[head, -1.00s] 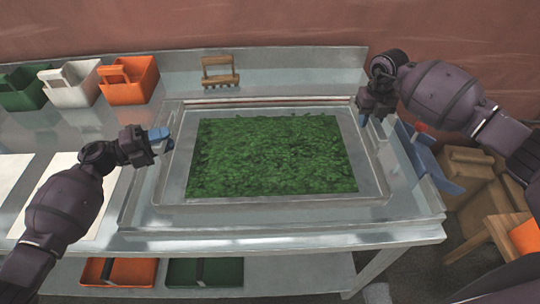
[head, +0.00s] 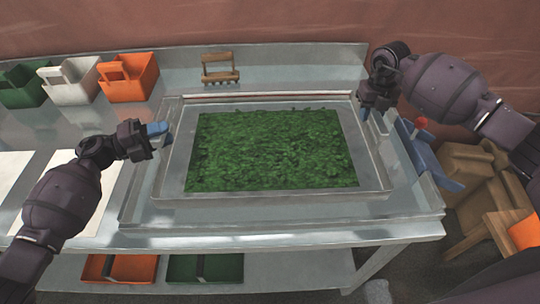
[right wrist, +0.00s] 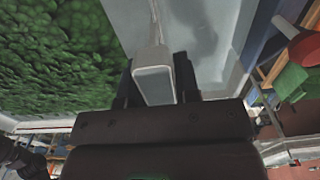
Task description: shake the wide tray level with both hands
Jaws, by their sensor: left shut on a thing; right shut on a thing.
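The wide tray (head: 270,198) is a shallow grey metal tray in the middle of the bench, with a layer of green leafy or granular material (head: 270,150) spread over its floor. My left gripper (head: 158,132) is shut on the tray's left side, where a blue fingertip shows. My right gripper (head: 366,112) is shut on the tray's right side near its far corner. In the right wrist view, a pale grey handle block (right wrist: 153,80) of the tray sits between the dark fingers. The tray looks roughly level; whether it is clear of the surface below is hard to tell.
A larger metal frame (head: 420,208) surrounds the tray. Green, white and orange bins (head: 128,80) stand at the back left. A wooden rack (head: 220,70) stands behind. White sheets (head: 50,195) lie at left. A blue part with a red knob (head: 421,123) is right.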

